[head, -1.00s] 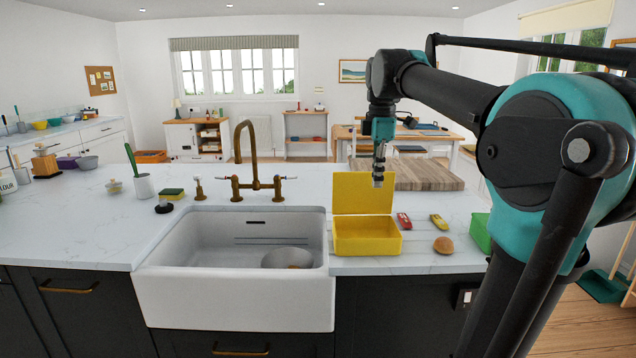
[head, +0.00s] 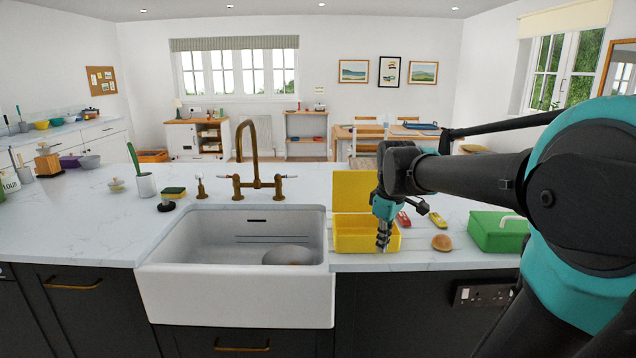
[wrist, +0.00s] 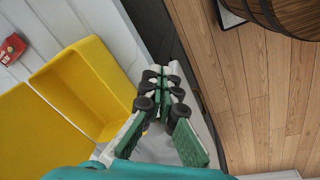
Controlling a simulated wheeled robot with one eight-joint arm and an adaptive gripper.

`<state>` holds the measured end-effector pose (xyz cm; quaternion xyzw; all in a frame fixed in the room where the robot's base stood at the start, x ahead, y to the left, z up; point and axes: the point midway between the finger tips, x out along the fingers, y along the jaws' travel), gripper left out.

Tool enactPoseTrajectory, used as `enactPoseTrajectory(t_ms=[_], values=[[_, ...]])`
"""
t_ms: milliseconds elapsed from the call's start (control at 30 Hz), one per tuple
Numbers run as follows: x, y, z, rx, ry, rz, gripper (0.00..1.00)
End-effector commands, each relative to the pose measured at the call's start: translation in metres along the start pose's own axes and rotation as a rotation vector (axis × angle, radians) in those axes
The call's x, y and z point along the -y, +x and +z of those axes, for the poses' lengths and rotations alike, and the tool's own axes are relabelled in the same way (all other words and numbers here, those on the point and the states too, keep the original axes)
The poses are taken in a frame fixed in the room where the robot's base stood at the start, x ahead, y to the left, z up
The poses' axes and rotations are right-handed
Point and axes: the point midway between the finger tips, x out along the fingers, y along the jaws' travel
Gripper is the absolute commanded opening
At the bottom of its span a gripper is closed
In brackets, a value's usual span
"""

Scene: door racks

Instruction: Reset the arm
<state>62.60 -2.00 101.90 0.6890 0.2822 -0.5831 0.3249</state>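My gripper (head: 384,246) points down in front of the open yellow lunchbox (head: 352,236) in the head view. In the wrist view its green fingers (wrist: 170,76) meet closely at the tips, with nothing seen between them. The yellow box (wrist: 88,85) lies to the left of the fingers there, apart from them. The box's lid stands up at its back, partly behind my arm in the head view. My arm is bent, with its forearm reaching left across the right of the head view.
A red item (head: 403,218), a yellow item (head: 438,219), a bun (head: 442,242) and a green box (head: 497,232) sit right of the yellow box. A white sink (head: 235,288) holding a bowl (head: 288,255) is to the left. Wooden floor (wrist: 240,90) lies beyond the counter edge.

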Motion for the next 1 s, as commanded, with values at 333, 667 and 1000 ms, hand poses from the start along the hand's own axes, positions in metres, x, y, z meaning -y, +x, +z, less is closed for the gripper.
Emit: enactPoseTrajectory(t_ms=[333, 667, 1000], values=[[0.079, 0.130, 0.088, -0.131, 0.649, 0.087, 0.00], [0.114, 0.165, 0.122, -0.193, 0.889, 0.100, 0.00], [0.114, 0.165, 0.121, -0.192, 0.889, 0.099, 0.00]])
